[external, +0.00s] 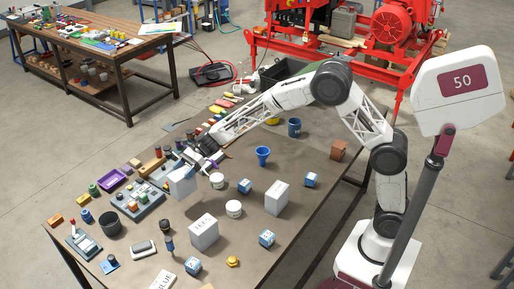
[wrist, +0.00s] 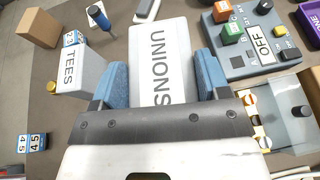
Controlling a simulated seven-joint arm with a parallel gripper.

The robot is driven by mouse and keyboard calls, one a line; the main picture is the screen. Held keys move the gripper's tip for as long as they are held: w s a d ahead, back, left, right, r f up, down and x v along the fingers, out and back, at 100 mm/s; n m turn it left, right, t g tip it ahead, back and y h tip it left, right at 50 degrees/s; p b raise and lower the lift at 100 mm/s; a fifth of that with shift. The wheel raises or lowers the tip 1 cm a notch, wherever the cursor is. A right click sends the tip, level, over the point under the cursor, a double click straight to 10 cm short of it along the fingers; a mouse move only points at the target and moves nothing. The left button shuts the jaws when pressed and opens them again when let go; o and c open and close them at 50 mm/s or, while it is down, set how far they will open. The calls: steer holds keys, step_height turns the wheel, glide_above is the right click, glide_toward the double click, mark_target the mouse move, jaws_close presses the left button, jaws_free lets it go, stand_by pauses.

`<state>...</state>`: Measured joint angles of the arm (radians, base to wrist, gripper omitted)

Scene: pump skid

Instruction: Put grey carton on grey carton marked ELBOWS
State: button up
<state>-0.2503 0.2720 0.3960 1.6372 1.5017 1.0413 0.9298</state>
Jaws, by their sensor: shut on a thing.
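My gripper (external: 205,160) is shut on a pale grey carton (external: 182,182). In the wrist view the carton, marked UNIONS (wrist: 160,65), sits between the blue fingers of my gripper (wrist: 168,85). It seems to hang above the table, though the gap is hard to judge. A pale grey carton marked TEES (wrist: 82,68) stands to its left in the wrist view and nearer the front in the external view (external: 204,235). Another pale grey carton (external: 276,198) stands upright to the right, apart from my gripper; its label is too small to read. I cannot read ELBOWS on any carton.
A control box marked OFF (wrist: 245,40) lies beside the held carton. Blue cubes (external: 267,238), white tubs (external: 234,208) and a blue cup (external: 262,155) stand around the cartons.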

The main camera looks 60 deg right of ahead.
steer(key=s+d+r, duration=0.4)
steer(key=s+d, duration=0.6)
steer(key=s+d+r, duration=0.4)
steer(key=s+d, duration=0.5)
steer(key=s, duration=0.2)
steer(key=s+d, duration=0.4)
steer(key=s, duration=1)
steer(key=s+d+n+g, duration=0.1)
steer(key=s+d, duration=0.4)
steer(key=s, duration=0.9)
steer(key=shift+s+f+g, duration=0.15)
steer(key=shift+f+g, duration=0.15)
steer(key=shift+f, duration=0.05)
steer(key=w+a, duration=0.2)
steer(key=w, duration=0.5)
steer(key=w+a+f, duration=0.1)
steer(key=w+a, duration=0.1)
steer(key=w, duration=0.6)
steer(key=shift+w+f, duration=0.25)
steer(key=shift+w, duration=0.05)
